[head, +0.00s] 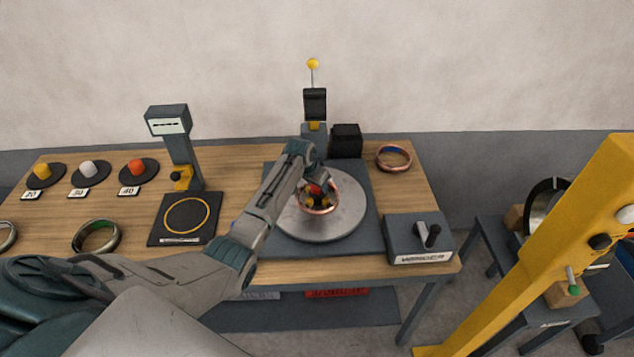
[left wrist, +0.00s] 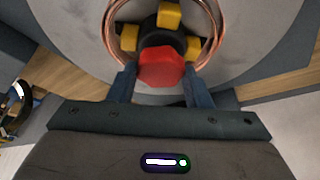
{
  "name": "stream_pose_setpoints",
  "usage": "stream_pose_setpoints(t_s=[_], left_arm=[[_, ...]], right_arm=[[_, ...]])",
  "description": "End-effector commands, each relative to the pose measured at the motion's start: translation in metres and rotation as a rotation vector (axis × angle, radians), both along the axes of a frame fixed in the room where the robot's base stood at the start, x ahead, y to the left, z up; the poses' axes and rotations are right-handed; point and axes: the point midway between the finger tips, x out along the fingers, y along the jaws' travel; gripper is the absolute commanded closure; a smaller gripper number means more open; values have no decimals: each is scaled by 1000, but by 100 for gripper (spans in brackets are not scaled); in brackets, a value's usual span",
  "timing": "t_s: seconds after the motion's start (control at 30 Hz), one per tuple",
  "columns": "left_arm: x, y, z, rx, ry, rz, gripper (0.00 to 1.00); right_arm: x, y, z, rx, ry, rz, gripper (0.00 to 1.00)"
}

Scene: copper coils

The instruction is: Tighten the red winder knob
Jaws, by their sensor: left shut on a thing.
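The red winder knob (left wrist: 160,68) sits at the centre of the winder, in front of a dark hub with yellow blocks (left wrist: 169,15). A copper coil (left wrist: 114,38) rings the hub. My left gripper (left wrist: 162,80) is shut on the red knob, with one blue-grey finger on each side of it. In the head view my left gripper (head: 319,189) reaches down over the grey round plate (head: 338,218), and the knob is mostly hidden there. The copper coil also shows around it in the head view (head: 320,211). My right gripper is not in view.
A crank box (head: 405,243) stands right of the plate. A copper ring (head: 394,157) lies at the back right. A gauge stand (head: 172,125), a black pad (head: 163,232) and coloured knobs (head: 136,167) stand to the left. A yellow post (head: 540,250) rises at the right.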

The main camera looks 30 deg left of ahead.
Motion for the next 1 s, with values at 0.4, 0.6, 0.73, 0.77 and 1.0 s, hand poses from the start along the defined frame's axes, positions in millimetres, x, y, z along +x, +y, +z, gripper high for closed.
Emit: stream_pose_setpoints(t_s=[0.4, 0.6, 0.73, 0.77, 1.0], left_arm=[[2, 4, -1, 1, -3, -395, 78], [3, 4, -2, 2, -4, -586, 78], [4, 5, -3, 2, -4, -709, 78], [4, 5, -2, 2, -5, -738, 78], [6, 6, -3, 3, -4, -965, 78]], right_arm=[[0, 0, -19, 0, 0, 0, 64], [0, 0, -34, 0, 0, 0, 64], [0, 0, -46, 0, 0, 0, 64], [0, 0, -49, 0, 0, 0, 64], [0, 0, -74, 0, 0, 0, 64]])
